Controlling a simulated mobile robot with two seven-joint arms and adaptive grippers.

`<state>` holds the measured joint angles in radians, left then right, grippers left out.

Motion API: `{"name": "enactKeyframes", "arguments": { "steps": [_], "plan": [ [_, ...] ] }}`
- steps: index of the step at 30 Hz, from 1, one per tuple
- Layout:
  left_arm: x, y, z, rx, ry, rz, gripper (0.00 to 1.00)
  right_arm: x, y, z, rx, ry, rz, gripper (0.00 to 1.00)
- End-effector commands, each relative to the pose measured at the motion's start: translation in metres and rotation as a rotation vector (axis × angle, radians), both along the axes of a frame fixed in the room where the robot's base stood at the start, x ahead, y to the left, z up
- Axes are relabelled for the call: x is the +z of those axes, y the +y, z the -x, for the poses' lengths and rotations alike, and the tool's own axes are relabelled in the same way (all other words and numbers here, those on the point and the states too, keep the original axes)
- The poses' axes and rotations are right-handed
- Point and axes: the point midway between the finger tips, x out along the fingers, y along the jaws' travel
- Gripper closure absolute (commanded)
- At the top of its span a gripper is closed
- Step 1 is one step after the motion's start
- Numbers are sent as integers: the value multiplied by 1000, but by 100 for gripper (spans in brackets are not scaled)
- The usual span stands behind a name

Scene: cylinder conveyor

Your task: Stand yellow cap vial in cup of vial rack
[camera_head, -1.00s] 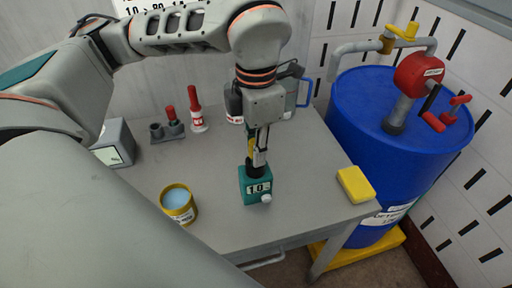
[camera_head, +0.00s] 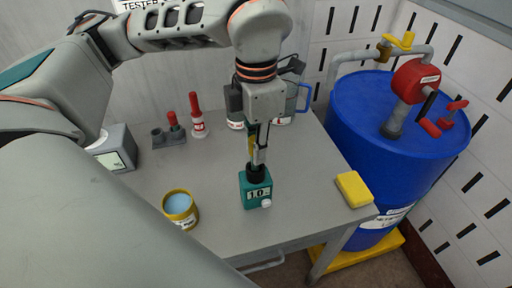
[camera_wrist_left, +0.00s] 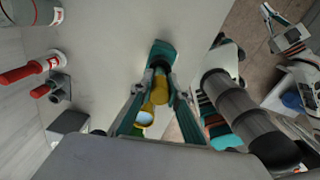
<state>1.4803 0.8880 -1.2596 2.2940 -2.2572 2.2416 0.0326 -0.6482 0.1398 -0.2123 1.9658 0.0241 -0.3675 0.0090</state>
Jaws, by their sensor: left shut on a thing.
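The yellow cap vial (camera_wrist_left: 160,92) shows as a yellow cylinder between the fingers of my left gripper (camera_wrist_left: 160,82). In the head view my left gripper (camera_head: 257,148) points down and is shut on it, directly above the black neck of a teal box (camera_head: 256,190) labelled 1.0. Whether the vial's lower end sits in that neck is hidden. The grey vial rack (camera_head: 168,140) stands at the back left. A red-capped vial (camera_head: 174,122) is in one cup; the cup left of it looks empty. My right gripper seems to show small at the wrist view's upper right (camera_wrist_left: 287,36), with its fingers unclear.
A yellow tin (camera_head: 181,211) with light-blue contents stands left of the teal box. A red-topped bottle (camera_head: 197,118) is beside the rack and a grey meter (camera_head: 117,146) left of it. A yellow block (camera_head: 353,189) lies near the right edge. A blue drum (camera_head: 400,115) stands beyond.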

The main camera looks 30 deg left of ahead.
Motion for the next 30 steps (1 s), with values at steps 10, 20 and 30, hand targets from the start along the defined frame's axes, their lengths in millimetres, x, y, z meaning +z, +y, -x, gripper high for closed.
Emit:
{"name": "enactKeyframes", "arguments": {
  "steps": [10, 20, 30],
  "plan": [
    [17, 0, 0, 0, 1, -1, 100, 9, 0, 0, 0, 2, 1, 100],
    [32, 0, 0, 0, 0, 0, 100, 15, 0, 1, 0, 5, 1, 100],
    [36, 0, 0, 0, 1, 0, 100, 17, 0, 1, 0, 5, 1, 100]
  ]
}}
